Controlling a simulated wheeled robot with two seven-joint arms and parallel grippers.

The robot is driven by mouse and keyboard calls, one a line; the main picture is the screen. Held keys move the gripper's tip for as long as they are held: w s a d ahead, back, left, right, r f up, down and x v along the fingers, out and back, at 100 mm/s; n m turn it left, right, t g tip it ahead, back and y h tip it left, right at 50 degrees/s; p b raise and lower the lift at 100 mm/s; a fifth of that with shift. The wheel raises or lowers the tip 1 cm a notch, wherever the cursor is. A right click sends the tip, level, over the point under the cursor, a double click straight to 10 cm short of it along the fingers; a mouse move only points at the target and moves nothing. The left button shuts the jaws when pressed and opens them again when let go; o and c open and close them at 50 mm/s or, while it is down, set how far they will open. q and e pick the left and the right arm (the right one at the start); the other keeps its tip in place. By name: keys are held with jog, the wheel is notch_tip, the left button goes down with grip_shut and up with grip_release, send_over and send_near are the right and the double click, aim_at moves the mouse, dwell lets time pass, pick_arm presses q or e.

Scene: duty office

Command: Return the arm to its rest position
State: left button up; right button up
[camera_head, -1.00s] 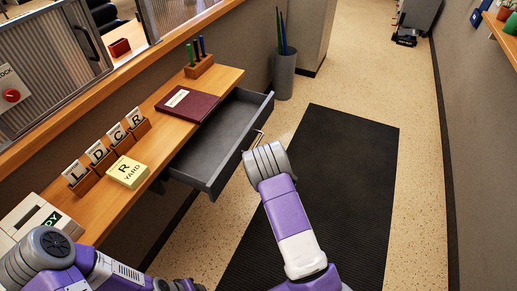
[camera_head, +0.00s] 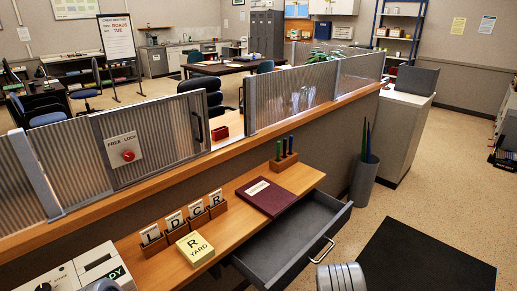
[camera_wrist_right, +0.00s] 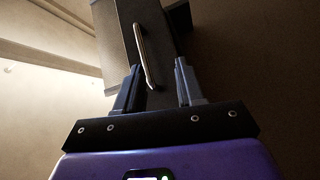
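The grey drawer (camera_head: 290,238) under the wooden counter (camera_head: 150,268) stands pulled open and looks empty. Its metal handle (camera_head: 322,250) is on the front panel. My right arm's grey wrist part shows at the bottom edge of the head view, just below the handle; the fingers are hidden there. In the right wrist view my right gripper (camera_wrist_right: 158,65) is open, its two fingers apart. The drawer handle (camera_wrist_right: 147,55) lies in the picture between and beyond the fingertips, and neither finger visibly grips it. My left gripper is not in view.
On the counter are a maroon book (camera_head: 266,196), a pen block (camera_head: 284,162), a yellow pad (camera_head: 195,248) and lettered card holders (camera_head: 175,221). A bin (camera_head: 364,180) stands beyond the drawer. A black mat (camera_head: 430,262) lies on open floor at right.

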jog(key=s+a+f+m+g+y+p, duration=0.1)
jog(key=s+a+f+m+g, duration=0.2)
jog(key=s+f+m+g, duration=0.3)
jog(key=s+a+f+m+g, duration=0.2)
jog(key=s+f+m+g, duration=0.15)
jog(key=f, duration=0.45)
jog(key=s+a+m+g+y+p, duration=0.1)
jog(key=s+a+m+g+y, duration=0.4)
jog(key=s+a, duration=0.8)
jog(key=s+m+g, duration=0.2)
jog(key=g, duration=0.1)
jog(key=shift+s, duration=0.25)
